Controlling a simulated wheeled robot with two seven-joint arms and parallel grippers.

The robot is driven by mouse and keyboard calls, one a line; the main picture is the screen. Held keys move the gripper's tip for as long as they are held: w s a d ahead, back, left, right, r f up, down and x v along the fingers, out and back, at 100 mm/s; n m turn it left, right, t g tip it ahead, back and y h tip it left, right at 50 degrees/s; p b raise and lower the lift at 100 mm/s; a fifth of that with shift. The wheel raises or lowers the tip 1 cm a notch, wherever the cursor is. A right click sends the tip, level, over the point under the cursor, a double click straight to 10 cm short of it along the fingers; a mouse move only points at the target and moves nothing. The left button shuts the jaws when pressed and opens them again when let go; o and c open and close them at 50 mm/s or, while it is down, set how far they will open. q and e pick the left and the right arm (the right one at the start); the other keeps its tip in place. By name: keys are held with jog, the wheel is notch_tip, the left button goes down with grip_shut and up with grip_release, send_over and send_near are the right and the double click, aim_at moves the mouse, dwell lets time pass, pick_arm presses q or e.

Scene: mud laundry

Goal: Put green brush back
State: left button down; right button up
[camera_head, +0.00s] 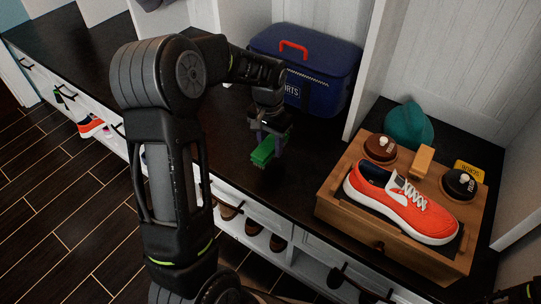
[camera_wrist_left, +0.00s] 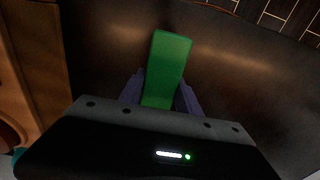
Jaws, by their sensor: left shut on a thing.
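The green brush (camera_head: 263,153) is held over the dark bench top, left of the wooden box. My left gripper (camera_head: 268,140) is shut on it, pointing down. In the left wrist view the green brush (camera_wrist_left: 168,62) sticks out from between the two fingers (camera_wrist_left: 160,95) of my left gripper. Its far end is free. I cannot tell whether its lower side touches the bench. The wooden shoe-care box (camera_head: 337,204) carries an orange shoe (camera_head: 402,203), a brown round tin (camera_head: 381,148) and a black round tin (camera_head: 459,184). My right gripper is not clearly in view.
A blue sports bag (camera_head: 315,65) with a red handle stands behind my left gripper. A teal cap-like thing (camera_head: 407,126) and a yellow item (camera_head: 469,170) lie behind the box. A white divider (camera_head: 372,70) separates the cubbies. Shoes (camera_head: 252,227) sit under the bench.

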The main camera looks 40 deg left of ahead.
aim_at(270, 143)
pick_arm(q)
jog(key=shift+f+b, duration=0.55)
jog(key=shift+f, duration=1.85)
jog(key=c, duration=0.9)
grip_release()
jog(key=shift+f, duration=0.15)
jog(key=shift+o, duration=0.2)
jog(key=r+p, duration=0.3)
jog(key=r, duration=0.9)
jog(key=shift+s+r, duration=0.2)
